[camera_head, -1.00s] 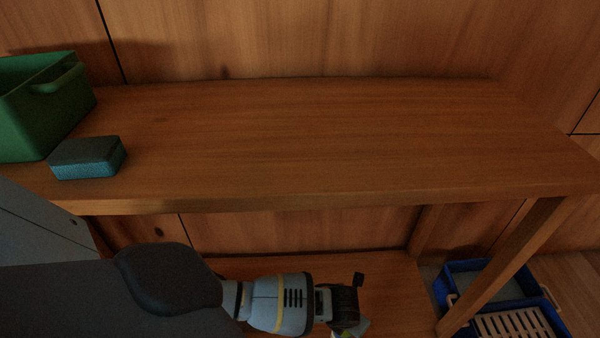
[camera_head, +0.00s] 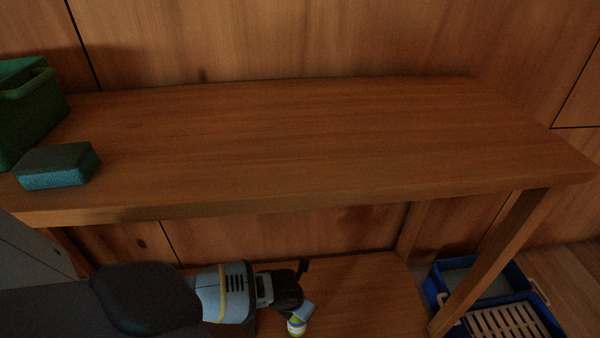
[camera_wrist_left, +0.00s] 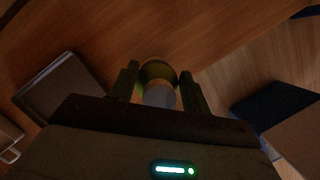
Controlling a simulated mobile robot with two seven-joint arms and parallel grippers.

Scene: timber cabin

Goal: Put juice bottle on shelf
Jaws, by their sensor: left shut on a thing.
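My left gripper (camera_wrist_left: 161,88) is shut on the juice bottle (camera_wrist_left: 158,72), which shows between its two fingers in the left wrist view. In the head view the bottle (camera_head: 297,327) shows only as a small yellow-green and white end below my left gripper (camera_head: 300,295). The rest of the bottle is hidden or out of frame. The wooden shelf (camera_head: 300,150) has a wide upper board. My left gripper is lower than this board and in front of it, over a lower board (camera_head: 360,300). My right gripper is not in view.
A green bin (camera_head: 30,110) and a teal sponge-like block (camera_head: 58,165) sit at the left of the upper board; its middle and right are clear. A shelf leg (camera_head: 490,260) stands at right, near blue crates (camera_head: 500,318) on the floor.

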